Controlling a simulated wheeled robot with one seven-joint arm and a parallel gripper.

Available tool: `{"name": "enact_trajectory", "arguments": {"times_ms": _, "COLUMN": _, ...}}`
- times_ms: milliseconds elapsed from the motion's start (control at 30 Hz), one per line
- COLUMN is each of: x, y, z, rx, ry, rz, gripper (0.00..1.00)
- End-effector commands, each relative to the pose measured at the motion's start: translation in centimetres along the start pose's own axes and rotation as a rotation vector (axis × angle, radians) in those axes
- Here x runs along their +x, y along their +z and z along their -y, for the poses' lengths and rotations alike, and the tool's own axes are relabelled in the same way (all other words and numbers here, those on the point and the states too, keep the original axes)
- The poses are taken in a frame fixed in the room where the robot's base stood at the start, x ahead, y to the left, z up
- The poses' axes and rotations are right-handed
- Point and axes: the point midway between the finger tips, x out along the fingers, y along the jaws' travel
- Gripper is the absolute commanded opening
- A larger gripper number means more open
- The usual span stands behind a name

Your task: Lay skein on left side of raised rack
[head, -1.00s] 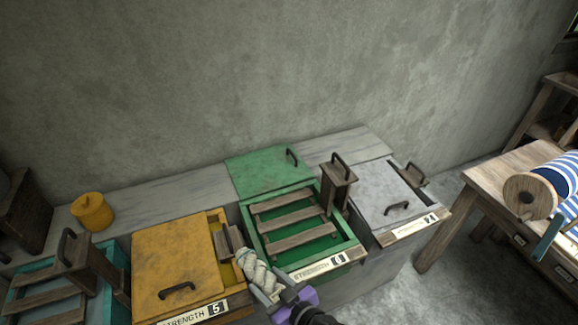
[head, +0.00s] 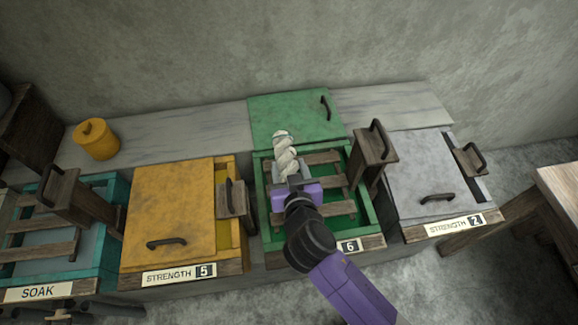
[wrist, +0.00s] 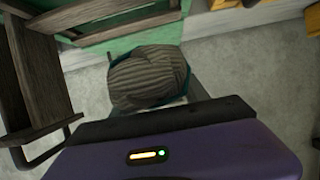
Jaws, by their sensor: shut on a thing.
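The skein (head: 285,155) is a pale, twisted hank of yarn. My purple gripper (head: 290,180) is shut on its near end and holds it over the left half of the green vat marked 6. The slatted wooden rack (head: 338,208) sits high in this vat, its slats near rim level. Whether the skein touches the slats is hard to tell. In the wrist view the skein (wrist: 150,75) is in the jaws, dark and striped, with slats (wrist: 120,30) beyond it. My gripper and arm hide part of the rack's left and near side.
A wooden post with a handle (head: 370,155) stands at the rack's right. The green lid (head: 295,120) lies behind the vat. A teal soak vat (head: 100,255) stands far left.

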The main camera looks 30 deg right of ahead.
Motion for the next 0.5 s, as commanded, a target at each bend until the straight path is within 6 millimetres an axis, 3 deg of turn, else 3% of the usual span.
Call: {"name": "enact_trajectory", "arguments": {"times_ms": 500, "x": 2.8, "y": 6.6, "z": 0.0, "rx": -0.001, "ry": -0.001, "rz": -0.001, "gripper": 0.05}}
